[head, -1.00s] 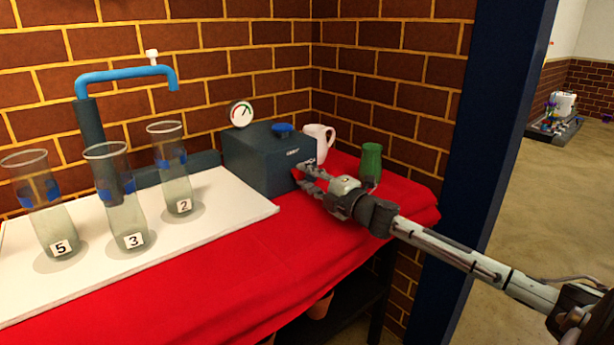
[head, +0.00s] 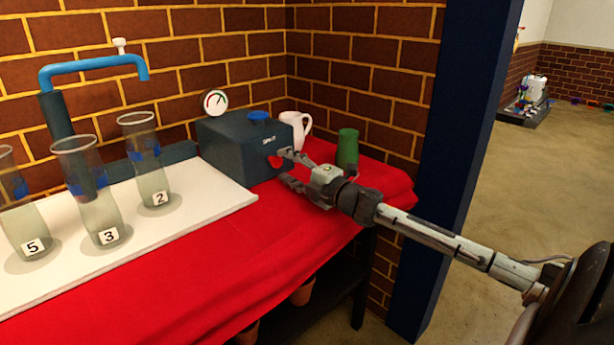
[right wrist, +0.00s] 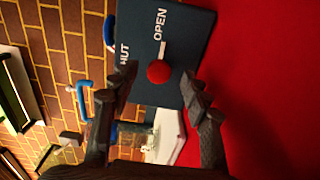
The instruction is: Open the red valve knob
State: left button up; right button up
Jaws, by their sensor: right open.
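The red valve knob (head: 273,162) is a small round ball on the front of the dark blue box (head: 228,158), partly hidden by my fingers in the head view. In the right wrist view, the knob (right wrist: 159,71) sits at one end of a pale slot, with the word OPEN beyond the other end and a partly hidden word ending in HUT to the left. My right gripper (head: 287,169) is open in front of the box. In the wrist view, its two fingertips (right wrist: 160,83) are on either side of the knob, with gaps. Contact is not visible. My left gripper is out of view.
A white mug (head: 294,128) and a green cup (head: 347,149) stand behind my right gripper. Glass vases (head: 150,170) with numbers stand on a white board (head: 215,200) at the left, under a blue pipe (head: 95,70). A gauge (head: 214,102) tops the box. Red cloth is clear in front.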

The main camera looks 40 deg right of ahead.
jog(key=s, duration=0.7)
jog(key=s+d, duration=0.1)
jog(key=s, duration=0.2)
jog(key=shift+s, duration=0.25)
